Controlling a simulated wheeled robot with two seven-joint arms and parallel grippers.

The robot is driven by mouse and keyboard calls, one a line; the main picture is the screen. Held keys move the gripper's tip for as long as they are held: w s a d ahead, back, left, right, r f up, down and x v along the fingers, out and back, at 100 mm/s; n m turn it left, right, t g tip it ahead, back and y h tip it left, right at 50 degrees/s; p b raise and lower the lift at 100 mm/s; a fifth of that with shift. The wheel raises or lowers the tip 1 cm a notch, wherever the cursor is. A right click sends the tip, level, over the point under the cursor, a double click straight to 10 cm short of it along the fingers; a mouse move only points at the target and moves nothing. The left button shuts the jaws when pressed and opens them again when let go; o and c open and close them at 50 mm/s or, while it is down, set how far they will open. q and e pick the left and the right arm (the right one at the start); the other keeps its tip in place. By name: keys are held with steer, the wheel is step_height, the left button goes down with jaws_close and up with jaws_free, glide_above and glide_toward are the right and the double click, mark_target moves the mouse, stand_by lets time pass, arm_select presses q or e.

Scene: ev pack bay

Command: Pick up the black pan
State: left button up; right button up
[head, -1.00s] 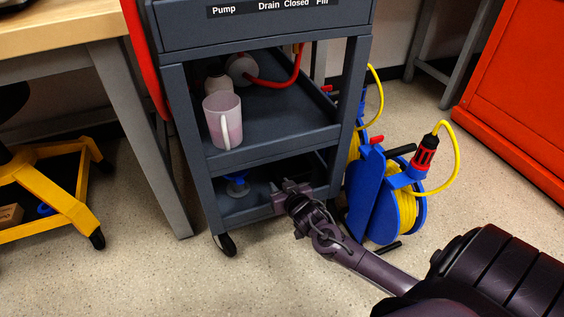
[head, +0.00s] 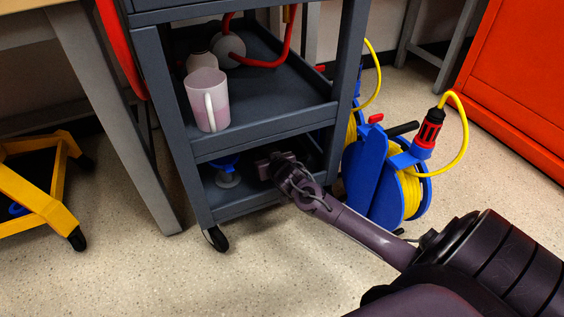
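I cannot make out the black pan clearly; the lower shelf of the grey cart (head: 262,198) is dark inside, and my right gripper and its wrist cover part of it. My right gripper (head: 270,168) reaches in over the front edge of that lower shelf, to the right of a blue and white object (head: 227,172). Its fingertips are dark against the shadow, so I cannot see whether they are open or hold anything. My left gripper is out of view.
A pink and white mug (head: 204,103) stands on the shelf above. A round white object with a red hose (head: 267,62) lies behind it. A blue cable reel (head: 391,175) with yellow cable stands close right of the cart, beside my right forearm.

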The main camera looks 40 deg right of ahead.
steer(key=shift+w, duration=0.1)
jaws_close()
steer(key=shift+r, duration=0.1)
stand_by(0.3)
